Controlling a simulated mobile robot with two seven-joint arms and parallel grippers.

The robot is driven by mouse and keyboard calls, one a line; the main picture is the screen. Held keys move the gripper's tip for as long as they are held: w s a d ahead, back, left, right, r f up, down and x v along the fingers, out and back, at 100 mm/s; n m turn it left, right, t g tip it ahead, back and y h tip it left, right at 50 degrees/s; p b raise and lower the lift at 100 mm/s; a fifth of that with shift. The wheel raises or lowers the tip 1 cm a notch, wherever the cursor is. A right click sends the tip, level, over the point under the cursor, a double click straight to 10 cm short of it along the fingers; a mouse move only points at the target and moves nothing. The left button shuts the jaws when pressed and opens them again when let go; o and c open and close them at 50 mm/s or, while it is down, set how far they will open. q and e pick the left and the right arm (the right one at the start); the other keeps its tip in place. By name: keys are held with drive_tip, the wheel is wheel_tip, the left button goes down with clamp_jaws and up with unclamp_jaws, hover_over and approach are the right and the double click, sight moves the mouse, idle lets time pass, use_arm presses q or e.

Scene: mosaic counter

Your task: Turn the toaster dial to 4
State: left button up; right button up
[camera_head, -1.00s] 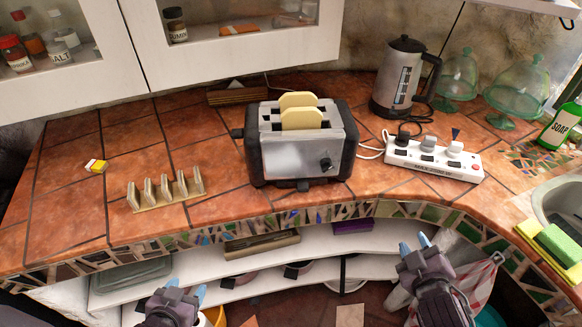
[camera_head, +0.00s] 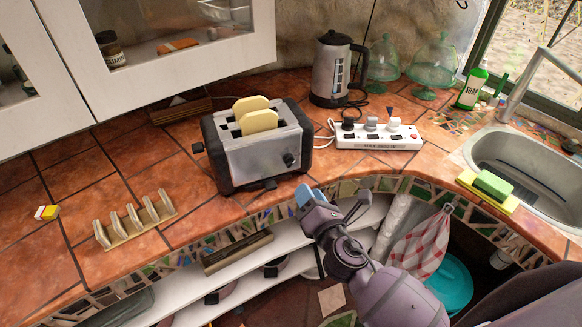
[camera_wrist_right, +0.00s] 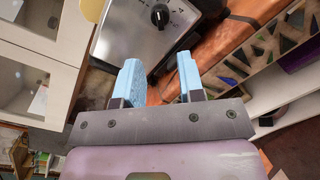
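The silver and black toaster (camera_head: 252,158) stands on the tiled counter with two pale slices (camera_head: 258,121) in its slots. Its black dial (camera_head: 289,159) is on the silver front, towards the right side. In the right wrist view the dial (camera_wrist_right: 160,16) shows near the top, with small marks around it too small to read. My right gripper (camera_head: 308,195) is just below and to the right of the toaster, near the counter's edge, apart from the dial. In the right wrist view its blue fingers (camera_wrist_right: 160,80) are spread with nothing between them. My left gripper is out of the head view.
A white power strip (camera_head: 378,136) with plugs lies right of the toaster, and a kettle (camera_head: 331,70) stands behind it. A wooden toast rack (camera_head: 136,222) is at the left. The sink (camera_head: 525,165) is at the right. Shelves are below the counter.

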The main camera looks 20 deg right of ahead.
sight(291, 165)
drive_tip(key=w, duration=0.9)
drive_tip(key=shift+w+a+p, duration=0.25)
drive_tip(key=shift+a+p, duration=0.1)
drive_tip(key=shift+a, duration=0.05)
clamp_jaws()
